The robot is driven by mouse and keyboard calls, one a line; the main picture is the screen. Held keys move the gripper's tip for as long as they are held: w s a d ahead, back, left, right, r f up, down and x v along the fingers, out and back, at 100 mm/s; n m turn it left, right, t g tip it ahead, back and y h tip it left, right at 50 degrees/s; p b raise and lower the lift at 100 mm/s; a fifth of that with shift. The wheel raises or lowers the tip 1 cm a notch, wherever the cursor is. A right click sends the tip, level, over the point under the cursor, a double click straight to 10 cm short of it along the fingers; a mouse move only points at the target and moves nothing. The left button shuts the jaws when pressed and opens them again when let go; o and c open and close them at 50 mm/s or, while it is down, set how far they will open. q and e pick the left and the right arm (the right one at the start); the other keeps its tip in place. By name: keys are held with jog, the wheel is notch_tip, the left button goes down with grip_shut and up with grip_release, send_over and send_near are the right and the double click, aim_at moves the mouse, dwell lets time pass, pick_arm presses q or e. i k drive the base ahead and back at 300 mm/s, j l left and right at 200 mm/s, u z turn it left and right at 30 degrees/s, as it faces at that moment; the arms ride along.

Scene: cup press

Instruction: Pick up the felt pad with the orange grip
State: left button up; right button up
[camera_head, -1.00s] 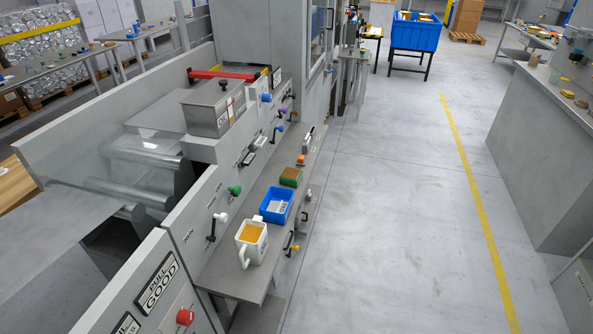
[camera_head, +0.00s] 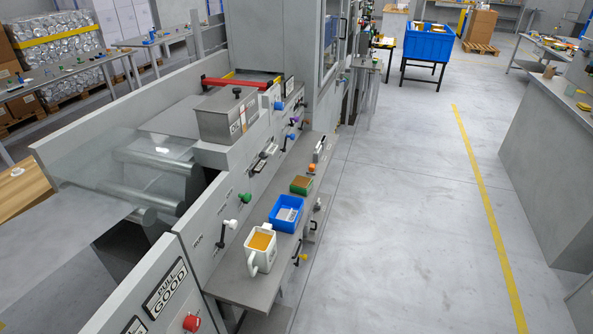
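A small object with an orange top (camera_head: 311,168) sits on the grey shelf (camera_head: 240,285) along the machine, just beyond the green-edged box (camera_head: 301,185). It may be the felt pad with the orange grip, but it is too small to tell its felt part. Neither of my grippers is in view, and nothing touches the object.
Several coloured-knob levers stick out from the machine panel (camera_head: 225,195). The floor (camera_head: 400,220) right of the shelf is clear up to the grey counter (camera_head: 540,150).

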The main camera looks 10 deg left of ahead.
aim_at(311, 169)
jog(key=i+l+u, duration=0.2)
jog(key=u, duration=0.25)
jog(key=i+l+u, duration=0.15)
jog(key=u, duration=0.3)
jog(key=i+l+u, duration=0.15)
jog(key=l, duration=0.4)
jog(key=i+l+u, duration=0.15)
jog(key=l, duration=0.35)
jog(key=i+l+u, duration=0.15)
jog(key=l, duration=0.45)
jog(key=l+u, duration=0.15)
jog(key=l, duration=0.4)
jog(key=i, duration=0.05)
